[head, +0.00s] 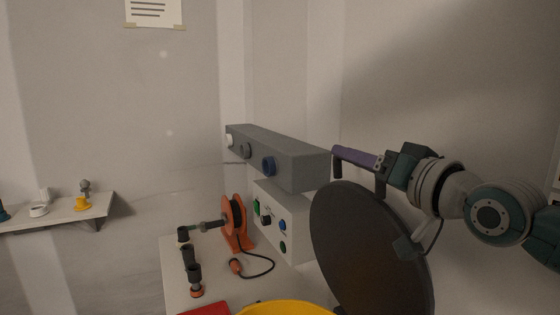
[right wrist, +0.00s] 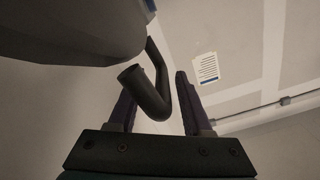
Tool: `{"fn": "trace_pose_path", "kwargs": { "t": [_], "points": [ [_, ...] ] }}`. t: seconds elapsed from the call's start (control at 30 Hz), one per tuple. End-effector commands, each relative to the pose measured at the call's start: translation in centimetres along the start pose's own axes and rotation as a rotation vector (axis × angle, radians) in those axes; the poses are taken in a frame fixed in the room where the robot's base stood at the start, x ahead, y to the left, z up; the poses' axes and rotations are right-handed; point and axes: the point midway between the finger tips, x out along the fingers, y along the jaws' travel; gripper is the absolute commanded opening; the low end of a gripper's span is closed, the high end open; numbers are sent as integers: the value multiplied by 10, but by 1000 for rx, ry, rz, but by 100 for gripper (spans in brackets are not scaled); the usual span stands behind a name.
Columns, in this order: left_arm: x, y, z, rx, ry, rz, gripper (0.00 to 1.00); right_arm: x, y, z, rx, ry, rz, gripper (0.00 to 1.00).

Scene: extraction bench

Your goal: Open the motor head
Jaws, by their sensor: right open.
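The motor head (head: 372,250) appears as a large dark round disc, tilted steeply up beside a yellow tub (head: 285,308) whose rim shows at the bottom edge. My right gripper (head: 345,158) is at the disc's upper far side, its purple fingers pointing left. In the right wrist view, the gripper (right wrist: 155,88) is open, with a dark bent handle (right wrist: 150,98) between its fingers; I cannot tell whether they touch it. The head's grey rounded body (right wrist: 75,35) fills the upper left there. My left gripper is not in view.
A grey beam with round knobs (head: 285,152) runs just left of my right gripper. Below it stands a white control box (head: 295,232). An orange cable reel (head: 234,225) and dark fittings (head: 189,255) stand on the bench (head: 172,270). A wall shelf (head: 60,218) is at far left.

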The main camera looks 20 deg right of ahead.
Motion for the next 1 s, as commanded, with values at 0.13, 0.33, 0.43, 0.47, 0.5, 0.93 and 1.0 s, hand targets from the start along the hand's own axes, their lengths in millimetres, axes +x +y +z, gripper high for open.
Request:
{"fn": "trace_pose_path", "kwargs": {
  "t": [0.13,0.33,0.43,0.47,0.5,0.93,1.0],
  "points": [
    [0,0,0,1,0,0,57,-19,0,1,-1,-2,1,50],
    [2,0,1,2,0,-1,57,-55,1,2,-1,-4,2,50],
    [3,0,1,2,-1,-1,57,-70,1,2,-1,-4,2,50],
    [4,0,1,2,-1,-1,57,-75,0,2,-1,-4,1,50],
    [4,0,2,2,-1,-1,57,-79,1,2,0,-4,2,50],
    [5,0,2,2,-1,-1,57,-95,0,0,0,-2,1,50],
    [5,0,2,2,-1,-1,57,-95,0,0,0,-2,1,50]
  ]
}}
